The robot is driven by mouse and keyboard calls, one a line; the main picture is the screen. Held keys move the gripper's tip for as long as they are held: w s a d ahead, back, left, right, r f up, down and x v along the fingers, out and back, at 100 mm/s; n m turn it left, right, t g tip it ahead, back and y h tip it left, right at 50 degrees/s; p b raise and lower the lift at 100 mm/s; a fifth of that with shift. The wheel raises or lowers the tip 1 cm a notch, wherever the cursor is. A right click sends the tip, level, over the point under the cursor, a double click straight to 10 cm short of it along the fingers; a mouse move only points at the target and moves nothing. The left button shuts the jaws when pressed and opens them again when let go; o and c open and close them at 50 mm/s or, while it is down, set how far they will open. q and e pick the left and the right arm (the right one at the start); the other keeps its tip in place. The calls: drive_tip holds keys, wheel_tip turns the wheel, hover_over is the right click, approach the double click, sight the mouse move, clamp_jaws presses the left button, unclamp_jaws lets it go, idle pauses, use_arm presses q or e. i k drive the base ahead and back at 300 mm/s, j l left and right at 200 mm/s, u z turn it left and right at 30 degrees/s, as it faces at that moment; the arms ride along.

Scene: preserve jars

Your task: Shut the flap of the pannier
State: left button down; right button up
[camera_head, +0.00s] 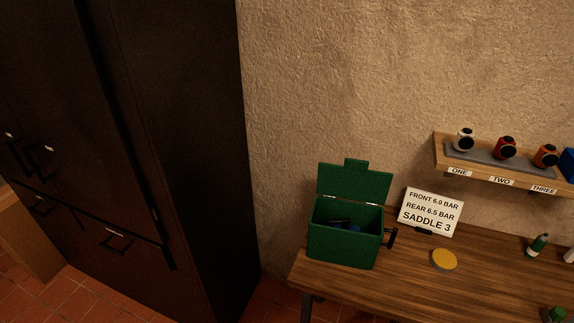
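The green pannier (341,249) stands upright near the left end of the wooden table. Its flap (355,183) is open and stands up at the back, with a small tab at its top edge. Dark and bluish things lie inside the pannier; I cannot tell what they are. A black bracket or handle sticks out from its right side. Neither of my grippers shows in this view.
A wall shelf (480,168) carries several small round items above. A tall dark cabinet (190,130) stands left. The table's front middle is clear.

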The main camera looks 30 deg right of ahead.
sight(353, 181)
drive_tip(key=z, duration=1.3)
